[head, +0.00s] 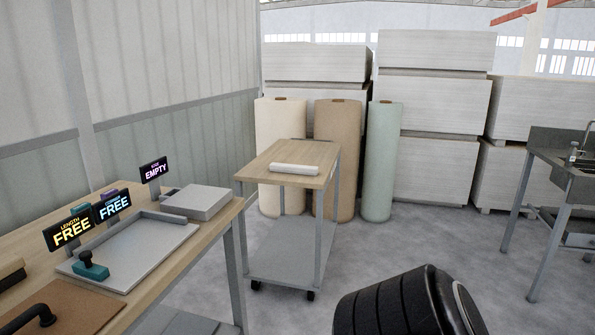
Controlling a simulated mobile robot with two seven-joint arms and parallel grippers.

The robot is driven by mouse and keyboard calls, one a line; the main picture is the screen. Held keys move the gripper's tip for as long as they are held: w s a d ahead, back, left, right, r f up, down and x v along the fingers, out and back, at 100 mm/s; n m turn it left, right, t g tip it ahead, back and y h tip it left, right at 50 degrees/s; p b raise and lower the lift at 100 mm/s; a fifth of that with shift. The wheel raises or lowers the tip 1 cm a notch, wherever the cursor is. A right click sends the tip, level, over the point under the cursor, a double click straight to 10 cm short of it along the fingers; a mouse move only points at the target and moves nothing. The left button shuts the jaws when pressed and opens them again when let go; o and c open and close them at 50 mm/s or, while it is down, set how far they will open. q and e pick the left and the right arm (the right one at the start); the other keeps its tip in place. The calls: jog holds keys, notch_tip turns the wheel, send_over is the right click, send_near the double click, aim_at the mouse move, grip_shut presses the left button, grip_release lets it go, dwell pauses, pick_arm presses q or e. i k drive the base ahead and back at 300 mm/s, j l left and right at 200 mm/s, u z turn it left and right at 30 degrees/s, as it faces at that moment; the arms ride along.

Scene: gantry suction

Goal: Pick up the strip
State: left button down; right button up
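A white, roll-shaped piece (295,169) lies on the wooden top of a wheeled cart (262,171) in the middle of the head view. It is the only thing on that top. I cannot tell whether it is the strip, and no other flat strip stands out clearly. Neither of my grippers is in view, so nothing shows in or near a gripper.
Tall rolls (333,150) stand behind the cart. A sink table (545,146) is at right.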

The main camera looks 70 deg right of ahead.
aim_at(274, 166)
jog(key=z, duration=2.35)
jog(key=i+l+z, duration=0.25)
jog(key=i+z, duration=0.5)
jog(key=i, duration=0.25)
jog(key=i+z, duration=0.25)
jog(key=i, duration=0.9)
jog(key=i+l, duration=0.1)
jog(key=i, duration=1.05)
jog(key=i+u, duration=0.4)
jog(key=i+l+u, duration=0.25)
jog(key=i+u, duration=0.15)
jog(key=i, duration=0.05)
